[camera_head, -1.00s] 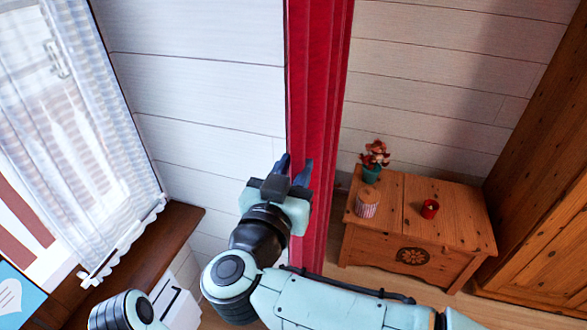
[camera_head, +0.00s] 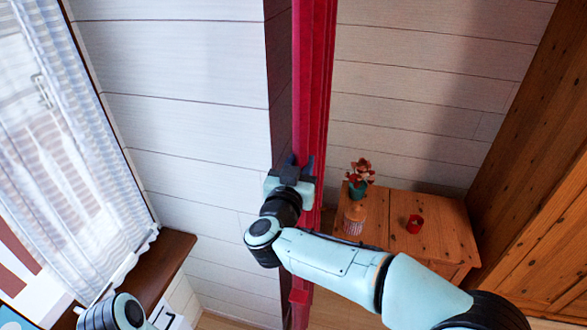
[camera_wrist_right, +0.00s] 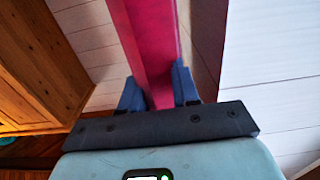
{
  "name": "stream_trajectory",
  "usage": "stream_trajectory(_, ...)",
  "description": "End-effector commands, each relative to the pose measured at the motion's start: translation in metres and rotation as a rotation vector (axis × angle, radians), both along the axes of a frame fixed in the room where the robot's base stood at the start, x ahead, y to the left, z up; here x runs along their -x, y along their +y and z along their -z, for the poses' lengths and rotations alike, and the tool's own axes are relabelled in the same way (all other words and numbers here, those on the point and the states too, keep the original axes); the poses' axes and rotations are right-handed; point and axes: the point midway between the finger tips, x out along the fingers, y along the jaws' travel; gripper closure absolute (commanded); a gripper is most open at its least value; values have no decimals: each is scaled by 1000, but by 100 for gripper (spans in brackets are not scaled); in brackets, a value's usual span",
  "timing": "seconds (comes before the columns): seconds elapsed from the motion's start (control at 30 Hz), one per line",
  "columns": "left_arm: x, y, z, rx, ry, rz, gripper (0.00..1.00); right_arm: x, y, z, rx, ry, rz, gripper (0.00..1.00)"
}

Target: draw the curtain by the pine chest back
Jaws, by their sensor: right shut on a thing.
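The red curtain (camera_head: 315,80) hangs in a narrow gathered strip in front of the wooden wall, left of the pine chest (camera_head: 440,232). My right gripper (camera_head: 302,163) is shut on the curtain's near edge, partway down its height. In the right wrist view the red cloth (camera_wrist_right: 150,40) runs down between the two blue fingers (camera_wrist_right: 158,92). The chest's lower left part is hidden behind my right arm. My left gripper does not show.
On the chest stand a potted plant (camera_head: 359,178), a striped jar (camera_head: 354,219) and a red candle (camera_head: 414,224). A window with a white sheer curtain (camera_head: 70,150) is at the left. A wooden wardrobe (camera_head: 535,170) stands at the right.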

Motion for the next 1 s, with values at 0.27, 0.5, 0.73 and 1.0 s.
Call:
stream_trajectory(0.27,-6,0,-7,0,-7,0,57,-10,-3,-1,-2,-2,0,100)
stream_trajectory(0.5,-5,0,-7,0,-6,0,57,-10,-3,0,-2,-1,0,100)
stream_trajectory(0.73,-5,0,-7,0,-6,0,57,-10,-3,0,-2,-1,0,49)
stream_trajectory(1.0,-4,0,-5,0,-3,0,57,-5,-1,1,-2,-1,-2,49)
